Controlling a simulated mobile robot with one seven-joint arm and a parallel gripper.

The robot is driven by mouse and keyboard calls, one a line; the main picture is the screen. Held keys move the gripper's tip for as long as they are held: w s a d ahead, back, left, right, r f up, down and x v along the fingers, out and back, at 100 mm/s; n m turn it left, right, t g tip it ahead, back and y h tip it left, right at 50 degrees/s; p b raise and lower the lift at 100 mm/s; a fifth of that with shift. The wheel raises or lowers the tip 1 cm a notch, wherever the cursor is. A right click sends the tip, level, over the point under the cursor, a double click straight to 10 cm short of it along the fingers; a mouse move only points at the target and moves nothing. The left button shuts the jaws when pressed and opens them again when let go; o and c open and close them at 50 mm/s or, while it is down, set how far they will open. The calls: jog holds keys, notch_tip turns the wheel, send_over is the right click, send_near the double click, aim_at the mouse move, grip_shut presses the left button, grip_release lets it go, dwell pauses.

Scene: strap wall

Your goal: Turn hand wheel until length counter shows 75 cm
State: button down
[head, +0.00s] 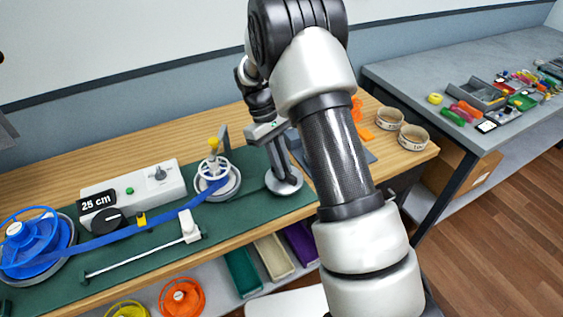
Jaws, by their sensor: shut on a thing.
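The length counter (97,201) on the left of the bench reads 25 cm. A blue strap (125,233) runs from a blue reel (38,245) at the left to a white spoked reel (205,186) with a yellow knob. The hand wheel (290,187) looks to be the small grey disc right of the white reel. My gripper (282,172) comes down from above onto it, its fingers shut at the wheel. The wheel's handle is mostly hidden by the fingers.
A white box (132,186) with a dial and a green button stands behind the strap. A white lever (189,226) lies in front. Two tape rolls (413,137) are at the right. Coloured bins and reels are on the shelf below. A second table (450,90) holds small parts.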

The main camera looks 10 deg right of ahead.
jog(key=m, duration=0.2)
jog(key=m+y+p, duration=0.1)
jog(key=m, duration=0.1)
jog(key=shift+w+d+m+g+y, duration=0.1)
jog(key=shift+d+m+g+y, duration=0.1)
jog(key=shift+m+g+y, duration=0.1)
jog(key=shift+m+y, duration=0.7)
jog(key=shift+m, duration=0.9)
jog(key=shift+d, duration=0.1)
jog(key=c, duration=1.8)
grip_release()
jog(key=shift+o, duration=0.2)
jog(key=p+v, duration=0.1)
jog(key=v, duration=1.6)
jog(key=shift+r, duration=0.15)
jog(key=shift+w, duration=0.1)
